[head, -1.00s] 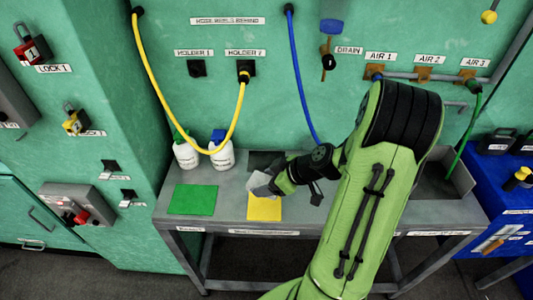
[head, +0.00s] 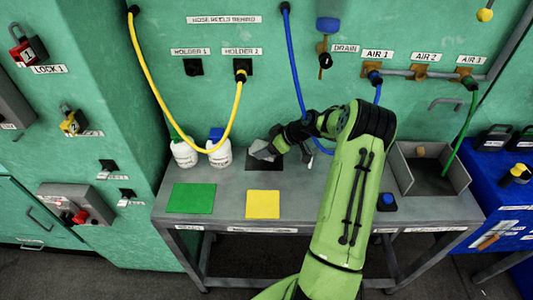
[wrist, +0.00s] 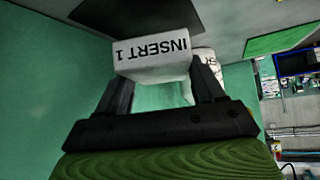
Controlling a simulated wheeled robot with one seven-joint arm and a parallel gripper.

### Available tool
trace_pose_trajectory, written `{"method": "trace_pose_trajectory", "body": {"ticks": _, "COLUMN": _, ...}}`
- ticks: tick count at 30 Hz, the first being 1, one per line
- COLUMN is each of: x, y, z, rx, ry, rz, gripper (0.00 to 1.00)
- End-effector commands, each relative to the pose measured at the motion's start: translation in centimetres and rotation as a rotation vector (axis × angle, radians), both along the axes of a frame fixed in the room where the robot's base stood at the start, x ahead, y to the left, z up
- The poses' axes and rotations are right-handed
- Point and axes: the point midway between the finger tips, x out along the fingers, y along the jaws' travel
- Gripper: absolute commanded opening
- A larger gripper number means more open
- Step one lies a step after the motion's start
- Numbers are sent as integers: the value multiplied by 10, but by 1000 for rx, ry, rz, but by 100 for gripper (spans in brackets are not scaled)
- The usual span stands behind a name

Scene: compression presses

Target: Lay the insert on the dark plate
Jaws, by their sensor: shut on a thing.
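The insert (head: 261,149) is a small grey-white block; in the wrist view the insert (wrist: 152,58) shows the label INSERT 1 upside down. My gripper (head: 272,149) is shut on it, and in the wrist view a finger of my gripper (wrist: 160,77) stands on either side of the block. The dark plate (head: 268,169) lies at the back of the bench, partly hidden under my gripper and the insert. It also shows in the wrist view as a dark patch (wrist: 105,10) near the insert. I cannot tell whether the insert touches it.
A green plate (head: 191,198) and a yellow plate (head: 262,204) lie bare at the bench front. Two white bottles (head: 184,153) (head: 220,154) stand left of my gripper, close by. Yellow and blue hoses hang nearby. An open grey bin (head: 430,178) is at right.

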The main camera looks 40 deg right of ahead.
Motion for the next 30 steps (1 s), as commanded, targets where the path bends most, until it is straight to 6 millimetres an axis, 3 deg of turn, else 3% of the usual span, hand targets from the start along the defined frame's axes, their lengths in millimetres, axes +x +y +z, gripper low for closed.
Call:
{"method": "trace_pose_trajectory", "body": {"ticks": 5, "x": 2, "y": -1, "z": -32, "rx": 2, "ry": -1, "rz": 1, "gripper": 22}}
{"method": "trace_pose_trajectory", "body": {"ticks": 15, "x": 3, "y": -2, "z": -37, "rx": -1, "ry": -2, "rz": 1, "gripper": 22}}
{"method": "trace_pose_trajectory", "body": {"ticks": 16, "x": 3, "y": -2, "z": -38, "rx": -1, "ry": 1, "rz": 0, "gripper": 70}}
{"method": "trace_pose_trajectory", "body": {"ticks": 18, "x": 3, "y": -2, "z": -37, "rx": -1, "ry": 1, "rz": 0, "gripper": 80}}
{"method": "trace_pose_trajectory", "body": {"ticks": 21, "x": 3, "y": -2, "z": -36, "rx": 0, "ry": 0, "rz": 0, "gripper": 94}}
{"method": "trace_pose_trajectory", "body": {"ticks": 30, "x": 3, "y": -2, "z": -33, "rx": 0, "ry": 0, "rz": 0, "gripper": 94}}
